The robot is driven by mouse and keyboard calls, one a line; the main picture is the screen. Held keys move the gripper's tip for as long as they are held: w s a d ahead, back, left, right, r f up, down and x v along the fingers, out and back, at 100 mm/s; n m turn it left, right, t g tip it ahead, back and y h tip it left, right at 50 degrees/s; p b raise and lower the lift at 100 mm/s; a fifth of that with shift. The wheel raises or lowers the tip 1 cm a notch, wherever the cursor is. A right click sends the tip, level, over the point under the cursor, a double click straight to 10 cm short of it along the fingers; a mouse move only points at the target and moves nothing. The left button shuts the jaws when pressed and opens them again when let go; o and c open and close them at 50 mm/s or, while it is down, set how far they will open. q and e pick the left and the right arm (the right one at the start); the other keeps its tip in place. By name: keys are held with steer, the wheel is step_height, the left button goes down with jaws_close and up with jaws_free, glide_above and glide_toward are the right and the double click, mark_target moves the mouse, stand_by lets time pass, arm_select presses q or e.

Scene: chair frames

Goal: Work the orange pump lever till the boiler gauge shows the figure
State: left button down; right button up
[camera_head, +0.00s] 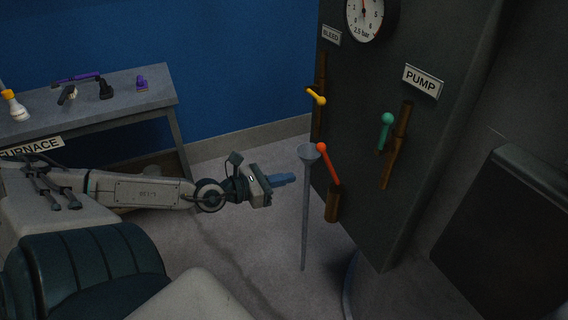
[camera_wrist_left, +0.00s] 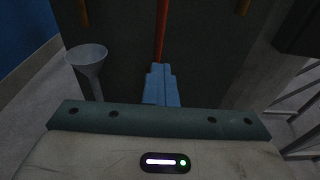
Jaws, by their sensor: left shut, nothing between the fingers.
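The orange lever (camera_head: 329,165) has a round orange knob and slants up and left from a brown housing on the dark panel. My left gripper (camera_head: 286,179) has blue fingers, shut and empty, pointing at the panel to the left of the lever and apart from it in the head view. In the left wrist view the orange lever (camera_wrist_left: 162,30) stands straight beyond the shut fingertips (camera_wrist_left: 161,70). The round white gauge (camera_head: 365,17) is marked 2.5 bar; its top is cut off and its needle points roughly upward. My right gripper is not in view.
A grey funnel stand (camera_head: 305,205) rises close beside the fingertips. A green lever (camera_head: 386,130) sits under the PUMP sign (camera_head: 423,80), and a yellow lever (camera_head: 317,96) under the BLEED sign (camera_head: 331,35). A grey table (camera_head: 140,98) holds small items.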

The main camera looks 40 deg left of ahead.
arm_select(q)
steer(key=s+a+f+p, duration=0.1)
steer(key=s+a+f, duration=0.1)
steer(key=s+f, duration=0.2)
steer(key=shift+s, duration=0.55)
steer(key=shift+f, duration=0.1)
steer(key=s+a+f, duration=0.2)
steer(key=s+f, duration=0.2)
steer(key=s, duration=0.1)
steer(key=shift+a, duration=0.15)
stand_by(0.3)
steer(key=s+a+f+b, duration=0.1)
steer(key=s+a+f, duration=0.1)
steer(key=s+f, duration=0.2)
steer(key=shift+s, duration=0.6)
steer(key=shift+f, duration=0.1)
